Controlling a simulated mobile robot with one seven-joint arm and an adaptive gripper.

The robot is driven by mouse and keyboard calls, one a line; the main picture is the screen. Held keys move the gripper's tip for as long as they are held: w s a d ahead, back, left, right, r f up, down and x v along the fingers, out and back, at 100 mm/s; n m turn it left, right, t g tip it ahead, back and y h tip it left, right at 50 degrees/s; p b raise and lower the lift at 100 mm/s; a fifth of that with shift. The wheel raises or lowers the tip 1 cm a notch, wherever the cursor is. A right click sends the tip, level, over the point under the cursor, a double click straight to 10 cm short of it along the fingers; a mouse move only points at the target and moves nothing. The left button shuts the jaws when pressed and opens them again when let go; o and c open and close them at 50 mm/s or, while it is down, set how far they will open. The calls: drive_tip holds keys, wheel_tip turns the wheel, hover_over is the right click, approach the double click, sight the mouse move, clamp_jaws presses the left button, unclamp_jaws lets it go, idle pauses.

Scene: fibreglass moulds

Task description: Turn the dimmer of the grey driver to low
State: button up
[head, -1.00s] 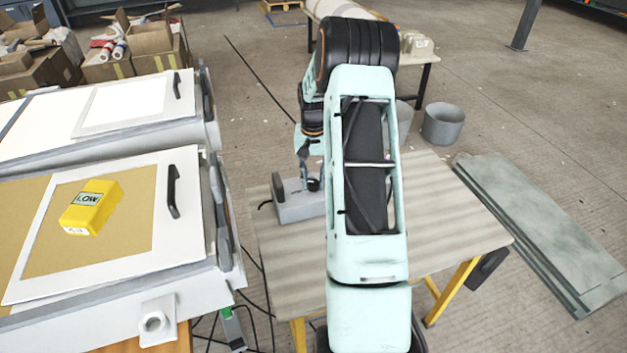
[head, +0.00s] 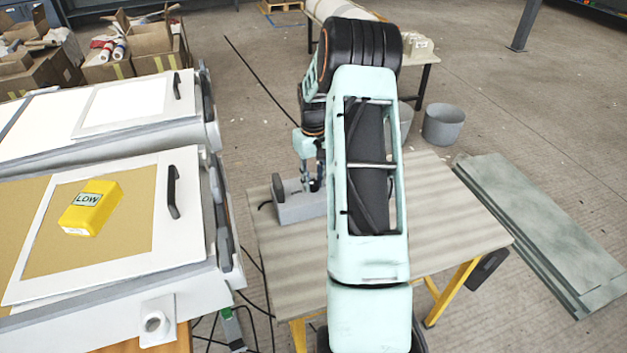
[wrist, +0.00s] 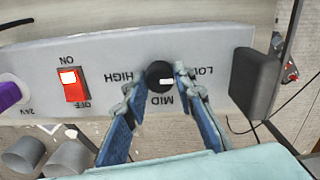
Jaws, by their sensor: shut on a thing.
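The grey driver (head: 296,209) stands on the wooden-topped table in the head view, partly hidden by my arm. In the wrist view the driver's grey front (wrist: 228,50) shows a black dimmer knob (wrist: 157,71) with a white mark. HIGH is lettered to its left, MID below and LOW to its right. The white mark points right, toward the LOW side. My gripper (wrist: 161,78) is shut on the knob, one finger on each side. It shows only in part in the head view, in front of the driver. A red switch (wrist: 75,86), marked ON and OFF, sits left of the knob.
A purple plug (wrist: 8,95) is at the driver's 24V end. A yellow box (head: 92,207) reading LOW lies on the light panel at left. A grey bucket (head: 443,124) and stacked boards (head: 545,235) are on the floor at right. The table's front is bare.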

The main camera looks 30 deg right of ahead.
sight(313, 182)
clamp_jaws()
drive_tip(key=o, duration=1.1)
unclamp_jaws()
drive_tip(key=shift+o, duration=0.2)
drive_tip(key=shift+r, duration=0.15)
wheel_tip(313, 182, up, 12)
